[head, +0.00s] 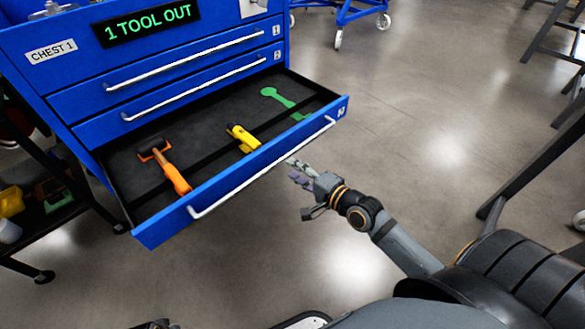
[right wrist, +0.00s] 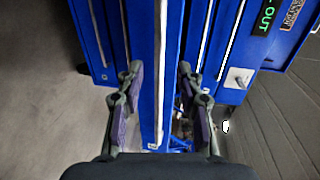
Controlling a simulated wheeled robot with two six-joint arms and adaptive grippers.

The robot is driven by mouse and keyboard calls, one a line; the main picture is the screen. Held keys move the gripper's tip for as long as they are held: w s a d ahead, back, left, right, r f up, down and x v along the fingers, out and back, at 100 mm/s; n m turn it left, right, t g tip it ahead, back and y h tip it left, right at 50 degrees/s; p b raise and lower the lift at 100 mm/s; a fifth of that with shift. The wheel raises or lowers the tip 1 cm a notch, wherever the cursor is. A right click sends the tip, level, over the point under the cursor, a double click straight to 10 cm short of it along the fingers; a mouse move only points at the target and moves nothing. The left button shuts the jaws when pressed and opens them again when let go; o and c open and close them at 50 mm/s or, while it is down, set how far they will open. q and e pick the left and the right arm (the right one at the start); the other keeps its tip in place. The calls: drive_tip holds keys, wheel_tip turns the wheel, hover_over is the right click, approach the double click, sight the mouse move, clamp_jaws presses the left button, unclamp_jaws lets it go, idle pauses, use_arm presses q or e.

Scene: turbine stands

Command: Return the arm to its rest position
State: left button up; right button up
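My right gripper (head: 294,170) is in front of the open drawer (head: 240,178) of the blue tool chest (head: 62,62), near the right end of its white handle (head: 262,168). In the right wrist view my right gripper (right wrist: 160,80) has its two fingers spread apart, one on each side of the blue drawer front and handle. I see nothing held; whether a finger touches the drawer cannot be told. My right arm reaches in from the lower right.
The drawer holds an orange-handled hammer (head: 167,165), a yellow tool (head: 242,138) and a green wrench-shaped marking (head: 280,98). The chest sign (head: 146,22) reads "1 TOOL OUT". A dark cart (head: 40,215) stands left. A dark frame (head: 530,155) stands right. Floor between is clear.

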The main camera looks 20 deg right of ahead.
idle(0.3)
drive_tip(key=s+f+n+g+h, duration=0.1)
drive_tip(key=s+f+n+g, duration=0.15)
drive_tip(key=f, duration=0.35)
drive_tip(key=s+d+f+n+g+h, duration=0.1)
drive_tip(key=s+f+n+g, duration=0.15)
drive_tip(key=f, duration=0.35)
drive_tip(key=s+f+n+g+h, duration=0.1)
drive_tip(key=s+f+n+g, duration=0.1)
drive_tip(key=s+f+n, duration=0.35)
drive_tip(key=s+d+f+n+g+h+p, duration=0.35)
drive_tip(key=s+f+g+p, duration=0.5)
drive_tip(key=s, duration=0.45)
use_arm(q)
drive_tip(key=s+a+p, duration=0.4)
drive_tip(key=s+p, duration=1.3)
drive_tip(key=shift+s+a+f+y, duration=0.2)
drive_tip(key=shift+s+y, duration=0.2)
use_arm(e)
drive_tip(key=s+d+f+t, duration=0.1)
drive_tip(key=s+d+t, duration=0.1)
drive_tip(key=s, duration=1.3)
drive_tip(key=shift+d, duration=0.2)
drive_tip(key=shift+s, duration=0.1)
